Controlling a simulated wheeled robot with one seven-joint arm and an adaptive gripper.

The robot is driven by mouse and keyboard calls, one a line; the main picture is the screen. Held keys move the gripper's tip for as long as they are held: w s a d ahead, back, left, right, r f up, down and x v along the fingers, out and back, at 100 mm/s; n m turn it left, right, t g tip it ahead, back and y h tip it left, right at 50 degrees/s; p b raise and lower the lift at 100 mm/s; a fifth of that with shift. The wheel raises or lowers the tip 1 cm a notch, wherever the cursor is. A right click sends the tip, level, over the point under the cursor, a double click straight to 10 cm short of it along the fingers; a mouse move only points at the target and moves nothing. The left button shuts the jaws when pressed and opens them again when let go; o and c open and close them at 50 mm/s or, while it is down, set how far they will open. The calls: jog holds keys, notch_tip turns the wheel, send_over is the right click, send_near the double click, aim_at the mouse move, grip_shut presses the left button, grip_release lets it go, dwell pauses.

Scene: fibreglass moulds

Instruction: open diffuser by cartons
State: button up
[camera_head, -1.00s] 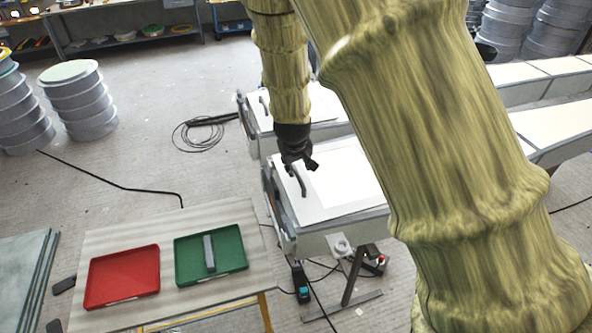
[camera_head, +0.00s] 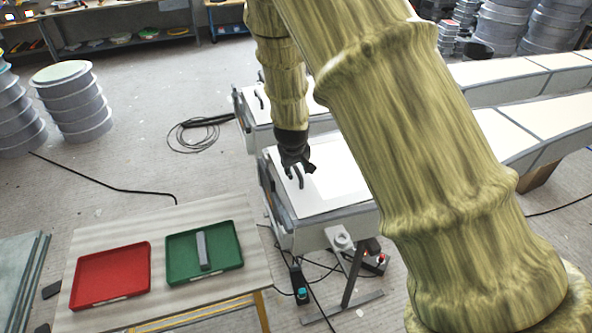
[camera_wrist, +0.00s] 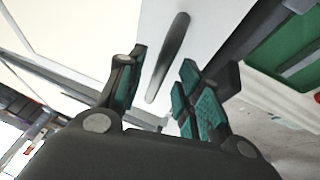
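Two white-topped boxes with dark bar handles stand in the middle of the head view. My gripper (camera_head: 298,168) is over the nearer box (camera_head: 325,205), at its handle (camera_head: 301,181). In the wrist view my gripper (camera_wrist: 165,88) is open, with teal-padded fingers either side of the line of the dark handle (camera_wrist: 170,52). I see gaps between the fingers and the handle; contact is not visible. The farther box (camera_head: 252,112) has its own handle (camera_head: 259,100). Both lids look closed. My arm hides the nearer box's right side.
A table at front left holds a red tray (camera_head: 112,275) and a green tray (camera_head: 228,240) with a grey bar (camera_head: 203,250) in it. Long white-topped moulds (camera_head: 535,128) lie at right, with a brown block (camera_head: 541,176) beneath. Cables (camera_head: 200,130) lie on the floor.

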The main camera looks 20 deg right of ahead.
grip_shut()
jog(key=shift+d, duration=0.15)
